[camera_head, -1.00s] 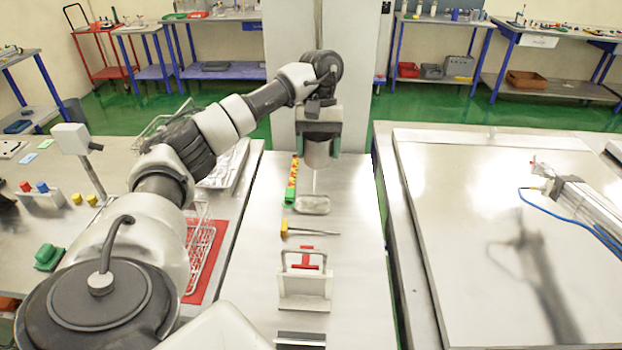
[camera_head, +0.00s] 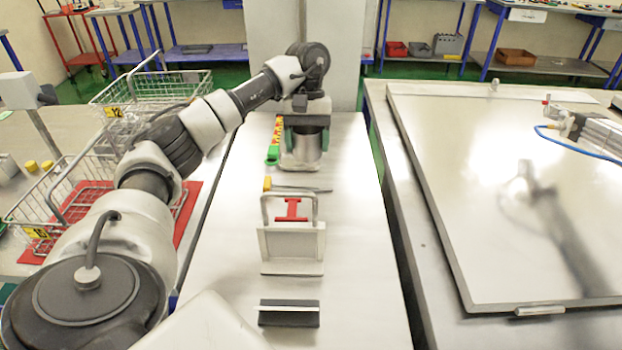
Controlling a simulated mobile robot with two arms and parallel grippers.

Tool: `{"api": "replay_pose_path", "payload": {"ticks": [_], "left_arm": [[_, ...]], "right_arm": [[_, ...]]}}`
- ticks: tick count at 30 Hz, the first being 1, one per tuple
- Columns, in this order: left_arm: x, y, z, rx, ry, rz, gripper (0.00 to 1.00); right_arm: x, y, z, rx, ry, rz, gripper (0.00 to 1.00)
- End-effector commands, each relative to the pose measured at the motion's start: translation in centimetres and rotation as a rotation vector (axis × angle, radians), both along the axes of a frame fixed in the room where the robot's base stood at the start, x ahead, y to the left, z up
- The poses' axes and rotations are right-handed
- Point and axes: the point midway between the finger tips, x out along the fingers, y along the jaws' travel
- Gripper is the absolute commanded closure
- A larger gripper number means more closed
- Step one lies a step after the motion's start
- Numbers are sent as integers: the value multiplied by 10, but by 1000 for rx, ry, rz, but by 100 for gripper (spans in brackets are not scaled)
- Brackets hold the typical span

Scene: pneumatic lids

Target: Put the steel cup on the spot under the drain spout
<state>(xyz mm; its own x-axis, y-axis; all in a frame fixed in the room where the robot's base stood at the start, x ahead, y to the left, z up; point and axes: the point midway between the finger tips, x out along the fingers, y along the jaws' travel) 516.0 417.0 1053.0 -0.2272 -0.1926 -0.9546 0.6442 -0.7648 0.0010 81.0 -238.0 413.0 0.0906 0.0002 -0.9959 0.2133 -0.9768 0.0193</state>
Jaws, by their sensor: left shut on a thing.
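The steel cup (camera_head: 307,153) is upright in my left gripper (camera_head: 307,140), near the far end of the narrow steel table (camera_head: 350,240). The gripper's green-padded fingers are shut on the cup's two sides. A small pale flat piece (camera_head: 288,163) shows beside and below the cup, mostly hidden by it. I cannot tell whether the cup touches it. I cannot clearly make out the drain spout or the spot under it. My right gripper is not in view.
A yellow-handled tool (camera_head: 300,188), a metal bracket (camera_head: 291,245) with a red piece, and a dark block (camera_head: 289,313) lie nearer on the table. A colored strip (camera_head: 276,137) is left of the cup. Wire baskets (camera_head: 70,200) stand left; a large steel panel (camera_head: 500,200) lies right.

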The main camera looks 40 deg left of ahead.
Motion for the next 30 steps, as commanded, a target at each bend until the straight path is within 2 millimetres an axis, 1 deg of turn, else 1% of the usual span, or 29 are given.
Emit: {"api": "replay_pose_path", "payload": {"ticks": [1, 5, 9, 12, 15, 18, 22, 27, 30], "left_arm": [[-2, -9, -8, -2, 3, -5, 57], [-9, -38, -25, -3, 4, -9, 57], [-16, -69, -42, -4, 4, -7, 57], [-21, -87, -52, -3, 4, -5, 57], [-23, -99, -59, 0, 2, -3, 57], [-24, -105, -63, 0, 1, 0, 57], [-25, -107, -72, 1, 3, 1, 57], [-25, -107, -96, -1, 4, 0, 57], [-24, -106, -105, -1, 2, 1, 57]], "right_arm": [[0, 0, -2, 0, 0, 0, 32], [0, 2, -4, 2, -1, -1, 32], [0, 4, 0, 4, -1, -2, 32], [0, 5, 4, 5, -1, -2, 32], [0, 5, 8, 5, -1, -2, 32], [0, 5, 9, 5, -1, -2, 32], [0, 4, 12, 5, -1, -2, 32], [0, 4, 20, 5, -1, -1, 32], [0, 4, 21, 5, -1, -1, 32]]}}
